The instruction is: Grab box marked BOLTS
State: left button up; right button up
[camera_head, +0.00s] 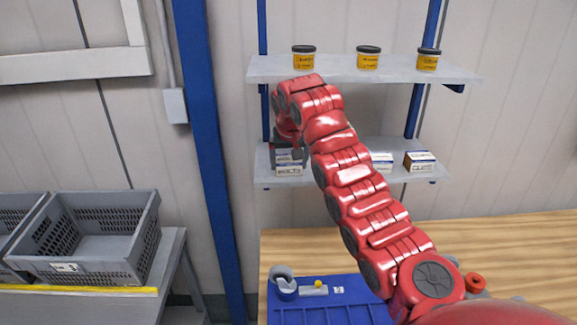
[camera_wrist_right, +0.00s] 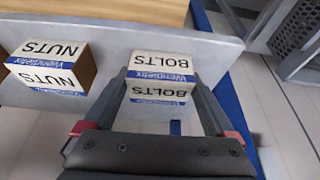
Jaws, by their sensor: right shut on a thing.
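The box marked BOLTS (camera_wrist_right: 160,90) is white with a blue band and sits at the left end of the lower shelf. In the head view the BOLTS box (camera_head: 289,170) shows just below my right gripper (camera_head: 288,152), partly covered by it. In the right wrist view the fingers of my right gripper (camera_wrist_right: 160,100) lie along both sides of the box, shut on it. The lettering appears upside down there. My left gripper is not in view.
A NUTS box (camera_wrist_right: 48,68) stands beside the BOLTS box on the lower shelf (camera_head: 330,177). Another box (camera_head: 420,161) is at that shelf's right end. Several yellow jars (camera_head: 368,60) stand on the upper shelf. A grey crate (camera_head: 95,240) sits on a table at left.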

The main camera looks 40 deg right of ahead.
jog(key=shift+f, duration=0.2)
jog(key=shift+c, duration=1.3)
jog(key=shift+r, duration=0.1)
